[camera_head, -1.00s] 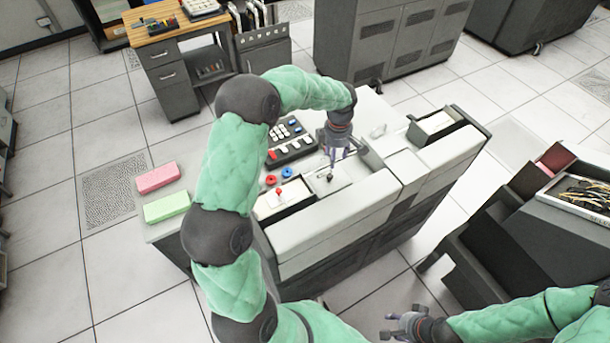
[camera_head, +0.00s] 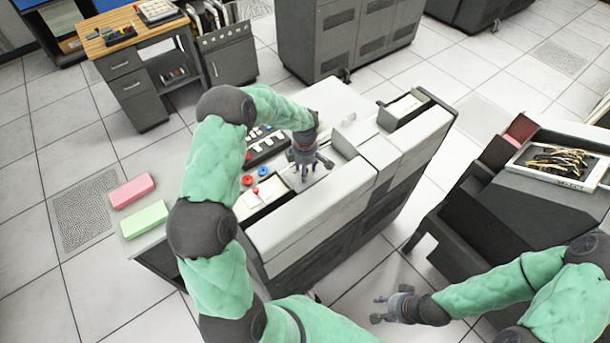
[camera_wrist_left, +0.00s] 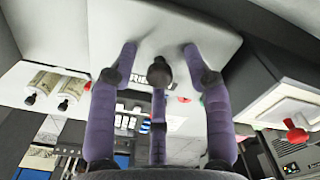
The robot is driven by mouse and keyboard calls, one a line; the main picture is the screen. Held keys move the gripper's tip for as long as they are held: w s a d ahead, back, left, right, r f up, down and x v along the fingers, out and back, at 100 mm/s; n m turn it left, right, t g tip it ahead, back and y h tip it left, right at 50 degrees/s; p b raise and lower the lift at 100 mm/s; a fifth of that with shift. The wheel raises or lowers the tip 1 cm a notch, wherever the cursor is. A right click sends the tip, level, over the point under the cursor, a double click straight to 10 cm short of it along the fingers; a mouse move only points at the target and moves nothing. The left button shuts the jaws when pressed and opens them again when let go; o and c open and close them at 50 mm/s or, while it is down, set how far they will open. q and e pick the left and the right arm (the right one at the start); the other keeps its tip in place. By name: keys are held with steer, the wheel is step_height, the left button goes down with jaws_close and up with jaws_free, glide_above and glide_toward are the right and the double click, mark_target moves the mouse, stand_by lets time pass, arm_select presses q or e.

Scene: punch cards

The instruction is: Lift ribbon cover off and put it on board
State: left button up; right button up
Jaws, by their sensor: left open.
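The ribbon cover (camera_wrist_left: 205,30) is a pale plate with a black round knob (camera_wrist_left: 159,72). In the left wrist view, dark letters beginning "RIB" show partly behind a finger. My left gripper (camera_head: 311,168) is over the cover in the head view and hides most of it. In the left wrist view its purple fingers (camera_wrist_left: 160,85) are spread around the knob, with visible gaps. The cover sits on the machine's top. My right gripper (camera_head: 382,308) is open and empty, low in front of the machine. I cannot tell which surface is the board.
The punch machine (camera_head: 300,228) has red and blue knobs (camera_head: 254,180) and a keyboard (camera_head: 264,148) near the cover. A pink block (camera_head: 132,190) and a green block (camera_head: 144,218) lie on its left end. A dark cabinet with a wire-filled panel (camera_head: 556,165) stands at right.

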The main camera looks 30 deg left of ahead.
arm_select(q)
steer(key=shift+f, duration=0.1)
jaws_close()
stand_by(0.3)
